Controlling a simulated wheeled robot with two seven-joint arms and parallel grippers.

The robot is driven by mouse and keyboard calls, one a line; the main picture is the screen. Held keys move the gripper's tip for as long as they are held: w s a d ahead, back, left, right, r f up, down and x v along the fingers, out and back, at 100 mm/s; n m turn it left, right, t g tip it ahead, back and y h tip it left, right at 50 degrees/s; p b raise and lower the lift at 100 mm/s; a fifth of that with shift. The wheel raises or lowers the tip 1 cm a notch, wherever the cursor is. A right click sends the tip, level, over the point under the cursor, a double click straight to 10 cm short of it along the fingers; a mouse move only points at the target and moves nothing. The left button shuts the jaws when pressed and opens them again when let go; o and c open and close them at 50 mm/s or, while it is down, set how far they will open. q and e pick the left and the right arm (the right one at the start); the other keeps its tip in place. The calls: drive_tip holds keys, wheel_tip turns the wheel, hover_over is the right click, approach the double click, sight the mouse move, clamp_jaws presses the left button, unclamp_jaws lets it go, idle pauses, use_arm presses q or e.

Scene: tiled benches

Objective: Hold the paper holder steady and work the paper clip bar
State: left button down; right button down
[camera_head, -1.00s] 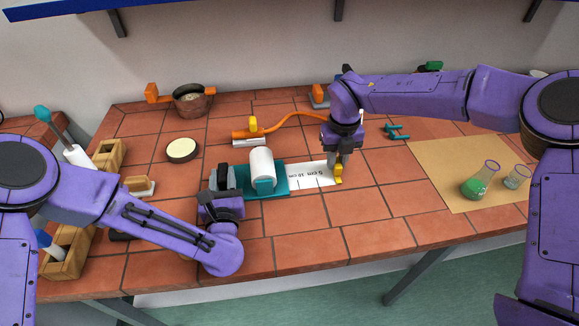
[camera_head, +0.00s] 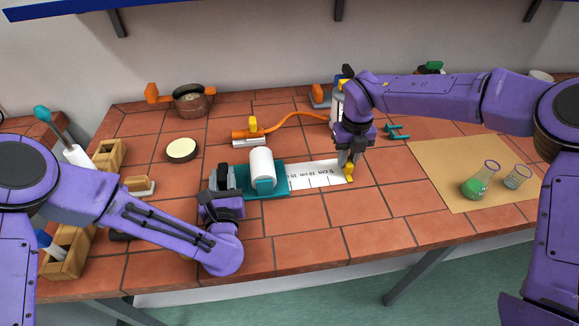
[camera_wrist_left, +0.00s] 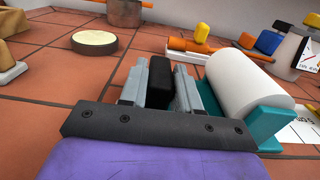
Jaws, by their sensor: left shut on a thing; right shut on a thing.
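The paper holder is a teal base (camera_head: 280,192) carrying a white paper roll (camera_head: 261,166). It also shows in the left wrist view, its teal part (camera_wrist_left: 284,124) beside the white roll (camera_wrist_left: 245,88). A paper strip (camera_head: 312,176) with centimetre marks extends right from the holder along the tiles. The yellow paper clip bar (camera_head: 349,172) is at the strip's right end. My right gripper (camera_head: 348,161) is shut on this bar from above. My left gripper (camera_head: 222,186) is at the holder's left side, shut on a black grip (camera_wrist_left: 161,82) next to the roll.
An orange tool with a yellow knob (camera_head: 250,132) and an orange hose lie behind the holder. A teal clamp-like piece (camera_head: 397,132) is right of my right gripper. A brown mat (camera_head: 440,166) holds a flask (camera_head: 480,181) and a beaker. Tiles in front are clear.

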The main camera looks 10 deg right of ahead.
drive_tip(key=shift+d, duration=0.1)
drive_tip(key=shift+d, duration=1.55)
drive_tip(key=shift+d, duration=0.6)
drive_tip(key=c, duration=0.9)
unclamp_jaws()
wheel_tip(320, 180, up, 15)
